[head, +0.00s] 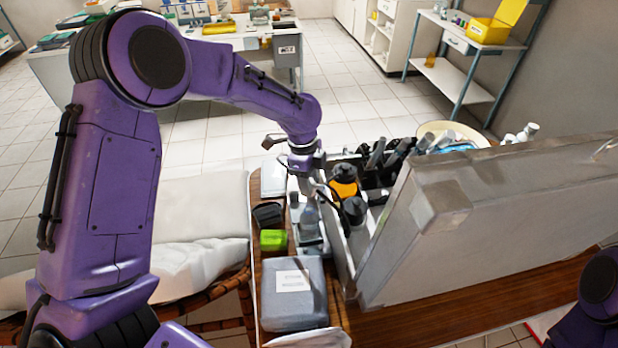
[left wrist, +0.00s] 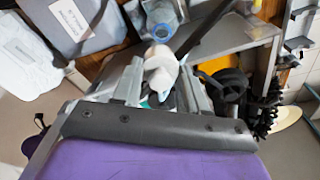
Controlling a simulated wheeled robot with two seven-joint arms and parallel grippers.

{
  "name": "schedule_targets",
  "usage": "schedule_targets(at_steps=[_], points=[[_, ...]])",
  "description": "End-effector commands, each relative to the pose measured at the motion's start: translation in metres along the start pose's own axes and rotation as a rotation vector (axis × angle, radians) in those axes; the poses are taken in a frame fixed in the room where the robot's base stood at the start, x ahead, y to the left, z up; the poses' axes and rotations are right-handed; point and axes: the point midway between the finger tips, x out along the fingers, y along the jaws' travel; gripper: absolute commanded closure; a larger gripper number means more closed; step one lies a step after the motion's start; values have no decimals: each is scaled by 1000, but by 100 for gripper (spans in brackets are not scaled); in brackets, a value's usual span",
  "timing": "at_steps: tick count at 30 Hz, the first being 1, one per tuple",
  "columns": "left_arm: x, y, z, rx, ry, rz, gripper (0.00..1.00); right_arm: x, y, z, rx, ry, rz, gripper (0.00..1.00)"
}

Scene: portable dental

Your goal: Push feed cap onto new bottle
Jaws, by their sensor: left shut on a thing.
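My left gripper (head: 306,183) is low over the narrow strip of table left of the grey case. In the left wrist view its two fingers (left wrist: 161,84) are shut on a white, rounded piece, which looks like the feed cap (left wrist: 158,62). A clear bluish bottle (left wrist: 161,20) shows just beyond the cap; it also shows below the gripper in the head view (head: 309,216). My right gripper is out of view.
The open grey case (head: 480,215) stands close on the right, with an amber bottle (head: 344,181) and a black-capped bottle (head: 354,209) near its edge. A green box (head: 273,240), a dark cup (head: 267,214) and a grey labelled pack (head: 294,306) lie on the left side.

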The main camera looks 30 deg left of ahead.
Motion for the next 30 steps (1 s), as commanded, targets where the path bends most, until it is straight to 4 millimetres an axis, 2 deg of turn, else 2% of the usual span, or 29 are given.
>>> schedule_targets(at_steps=[13,15,30], points=[[38,0,5,-4,0,-1,86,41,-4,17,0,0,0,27],[30,0,4,-4,1,-2,86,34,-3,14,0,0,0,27],[38,-1,5,-4,1,-1,86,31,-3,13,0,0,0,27]])
